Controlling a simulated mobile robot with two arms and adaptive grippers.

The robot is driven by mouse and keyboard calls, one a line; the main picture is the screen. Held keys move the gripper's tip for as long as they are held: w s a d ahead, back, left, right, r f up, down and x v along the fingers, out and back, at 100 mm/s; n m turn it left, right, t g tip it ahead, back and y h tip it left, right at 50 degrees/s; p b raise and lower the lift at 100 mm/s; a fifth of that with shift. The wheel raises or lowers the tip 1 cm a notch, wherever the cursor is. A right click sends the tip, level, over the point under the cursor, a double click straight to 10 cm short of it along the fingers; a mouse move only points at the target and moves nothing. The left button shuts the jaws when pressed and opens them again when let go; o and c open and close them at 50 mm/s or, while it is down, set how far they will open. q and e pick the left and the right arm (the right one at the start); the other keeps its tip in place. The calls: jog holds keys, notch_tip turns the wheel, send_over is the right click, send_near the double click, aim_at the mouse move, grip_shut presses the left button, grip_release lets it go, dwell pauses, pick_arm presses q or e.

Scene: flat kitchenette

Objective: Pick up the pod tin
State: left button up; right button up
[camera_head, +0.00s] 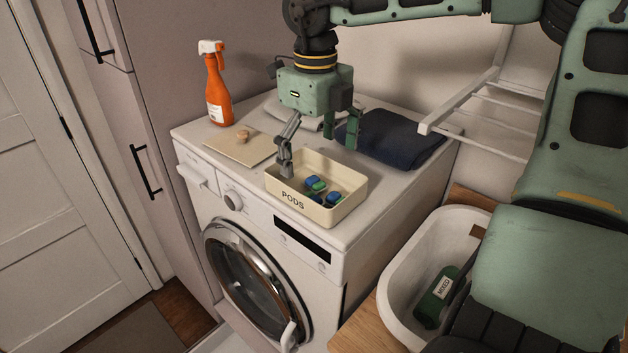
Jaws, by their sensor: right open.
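The pod tin (345,207), an open cream box lettered PODS, stands on top of the washing machine near its front edge. Several blue and green pods lie inside it. My right gripper (315,158) is over the tin with its fingers spread, pointing down. One grey finger is at the tin's left end, overlapping its rim in the picture. The other finger is above and behind the tin's back side. I cannot tell if the finger touches the rim. My left gripper is not in view.
A flat cream lid with a knob (232,149) lies left of the tin. An orange spray bottle (217,92) stands behind the lid. A dark folded cloth (400,140) is right of the gripper. A white rack (480,105) and a white basket with a green bottle (437,297) are at right.

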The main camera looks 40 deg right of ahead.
aim_at(315, 184)
jog(key=shift+f+p, duration=0.3)
jog(key=shift+f, duration=0.15)
jog(key=f+p, duration=0.1)
jog(key=f, duration=0.1)
jog(key=shift+d+f+p, duration=0.2)
jog(key=shift+f+p, duration=0.15)
jog(key=shift+p, duration=0.05)
jog(key=shift+w+f, duration=0.2)
jog(key=shift+f, duration=0.95)
jog(key=c, duration=1.2)
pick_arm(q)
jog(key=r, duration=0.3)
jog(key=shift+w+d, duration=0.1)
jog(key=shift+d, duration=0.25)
